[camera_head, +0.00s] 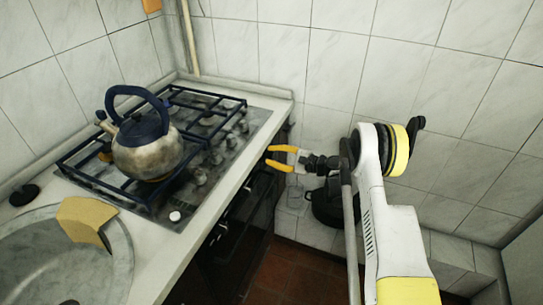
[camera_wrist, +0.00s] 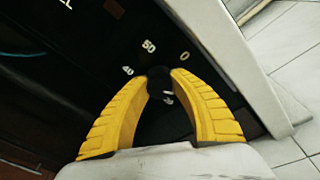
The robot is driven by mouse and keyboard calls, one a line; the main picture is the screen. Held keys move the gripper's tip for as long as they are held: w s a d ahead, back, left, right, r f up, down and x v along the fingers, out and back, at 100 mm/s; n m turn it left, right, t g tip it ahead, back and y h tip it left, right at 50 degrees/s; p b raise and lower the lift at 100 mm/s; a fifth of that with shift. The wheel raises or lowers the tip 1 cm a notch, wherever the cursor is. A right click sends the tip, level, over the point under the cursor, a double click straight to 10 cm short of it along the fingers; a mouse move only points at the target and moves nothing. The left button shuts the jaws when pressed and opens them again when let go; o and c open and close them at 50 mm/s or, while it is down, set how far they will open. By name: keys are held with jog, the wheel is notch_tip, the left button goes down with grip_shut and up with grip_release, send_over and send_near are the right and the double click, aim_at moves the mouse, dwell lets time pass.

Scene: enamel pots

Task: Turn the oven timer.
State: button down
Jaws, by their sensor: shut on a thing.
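The oven timer is a small black knob (camera_wrist: 159,83) on the dark oven panel (camera_wrist: 95,55) in the wrist view. White numbers, 40, 50 and 0, stand around its far side. My gripper (camera_wrist: 164,73) has its yellow fingertips closed in on both sides of the knob. Part of the knob is hidden between the fingers, and its pointer is hard to make out. In the head view my gripper (camera_head: 269,156) reaches left to the oven front (camera_head: 248,225) below the counter edge. The knob cannot be made out there.
A gas hob (camera_head: 215,160) carries a worn kettle (camera_head: 147,152) with a blue handle. A dark pot (camera_head: 328,205) stands behind my arm by the tiled wall. Red floor tiles lie open below.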

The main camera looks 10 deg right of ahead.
dwell(0.3)
jog(key=c, duration=1)
grip_release()
jog(key=shift+c, duration=0.2)
jog(key=v, duration=1.2)
